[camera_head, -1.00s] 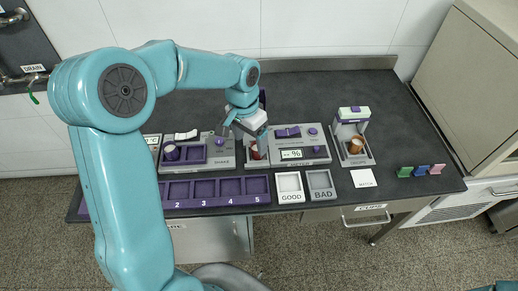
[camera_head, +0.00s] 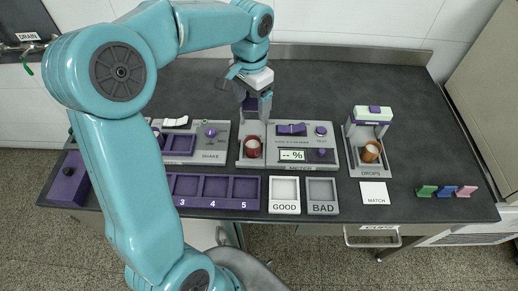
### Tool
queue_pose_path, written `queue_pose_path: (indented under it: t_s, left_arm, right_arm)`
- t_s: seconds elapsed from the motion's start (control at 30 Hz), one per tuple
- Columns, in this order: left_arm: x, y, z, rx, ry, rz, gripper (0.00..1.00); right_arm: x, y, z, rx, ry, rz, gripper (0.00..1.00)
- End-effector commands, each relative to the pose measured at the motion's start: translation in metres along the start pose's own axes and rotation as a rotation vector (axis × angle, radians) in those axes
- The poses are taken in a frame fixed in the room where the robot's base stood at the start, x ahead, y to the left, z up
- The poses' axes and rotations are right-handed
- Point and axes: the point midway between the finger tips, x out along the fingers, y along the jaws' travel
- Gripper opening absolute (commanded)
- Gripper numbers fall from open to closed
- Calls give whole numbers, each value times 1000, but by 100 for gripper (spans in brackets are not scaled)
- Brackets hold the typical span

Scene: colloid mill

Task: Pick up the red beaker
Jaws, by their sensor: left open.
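The red beaker (camera_head: 253,149) stands upright on the left part of the grey meter unit (camera_head: 290,168), with pale contents at its top. My left gripper (camera_head: 257,112) is open and points down above and slightly behind the beaker, apart from it. Its fingers hang in front of a dark purple part at the back of the meter. My right gripper is not in view.
A drops stand (camera_head: 370,120) holding an orange-brown beaker (camera_head: 371,152) is to the right. A numbered purple rack (camera_head: 215,190), GOOD tray (camera_head: 284,208) and BAD tray (camera_head: 322,208) line the front. Three coloured clips lie far right. The bench's back is clear.

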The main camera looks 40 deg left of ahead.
Motion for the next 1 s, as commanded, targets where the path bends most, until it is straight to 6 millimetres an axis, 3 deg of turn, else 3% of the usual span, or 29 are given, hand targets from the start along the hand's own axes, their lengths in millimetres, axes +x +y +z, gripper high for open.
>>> queue_pose_path:
  t_s: [0.03,0.27,0.6,0.87,1.0]
  left_arm:
    - [8,0,1,0,1,0,80]
    - [25,0,5,0,-3,0,80]
    - [102,1,6,0,-5,2,80]
    - [125,0,3,0,-1,1,80]
    - [146,-1,3,0,-4,2,80]
  right_arm:
    - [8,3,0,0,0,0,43]
    - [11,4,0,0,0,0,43]
    - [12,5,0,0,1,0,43]
    - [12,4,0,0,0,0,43]
    - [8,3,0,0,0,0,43]
